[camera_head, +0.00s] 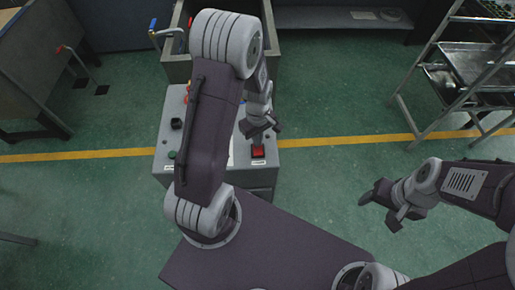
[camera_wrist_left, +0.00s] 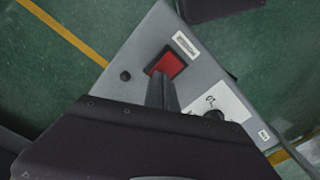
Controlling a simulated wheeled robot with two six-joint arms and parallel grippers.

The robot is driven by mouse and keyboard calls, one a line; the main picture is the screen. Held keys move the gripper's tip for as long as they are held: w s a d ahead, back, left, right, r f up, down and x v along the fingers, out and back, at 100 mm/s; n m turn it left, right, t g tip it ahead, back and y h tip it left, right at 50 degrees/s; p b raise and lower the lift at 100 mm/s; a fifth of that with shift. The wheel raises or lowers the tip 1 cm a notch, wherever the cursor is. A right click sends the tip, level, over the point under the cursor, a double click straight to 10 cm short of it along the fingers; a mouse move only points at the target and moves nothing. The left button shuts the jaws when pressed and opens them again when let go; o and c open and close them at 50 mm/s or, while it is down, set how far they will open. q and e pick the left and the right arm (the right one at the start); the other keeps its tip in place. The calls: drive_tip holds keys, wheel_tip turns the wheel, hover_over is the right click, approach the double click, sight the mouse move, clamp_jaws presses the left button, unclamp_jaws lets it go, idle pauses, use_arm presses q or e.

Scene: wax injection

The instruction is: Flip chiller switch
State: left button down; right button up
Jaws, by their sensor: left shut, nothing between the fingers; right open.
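The red rocker switch (camera_head: 258,152) sits near the lower right corner of the grey control panel (camera_head: 165,135). It also shows in the left wrist view as a red switch (camera_wrist_left: 170,64) in a dark frame, beside a small label. My left gripper (camera_head: 262,130) is shut and empty, right above the switch in the head view. In the left wrist view its closed fingers (camera_wrist_left: 161,90) point at the switch's near edge; I cannot tell whether they touch it. My right gripper (camera_head: 382,204) is open and empty over the floor at the right, away from the panel.
The panel carries a black knob (camera_head: 177,124) and a green button (camera_head: 172,155) at its left. A metal tank (camera_head: 178,68) stands behind it. A metal rack (camera_head: 440,100) stands at the right and a bench (camera_head: 30,75) at the left. Green floor between is clear.

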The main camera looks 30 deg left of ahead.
use_arm(q)
drive_tip(key=shift+f, duration=0.4)
drive_tip(key=shift+r, duration=0.1)
wheel_tip(320, 180, up, 7)
drive_tip(key=p, duration=0.6)
drive_tip(key=shift+p, duration=0.3)
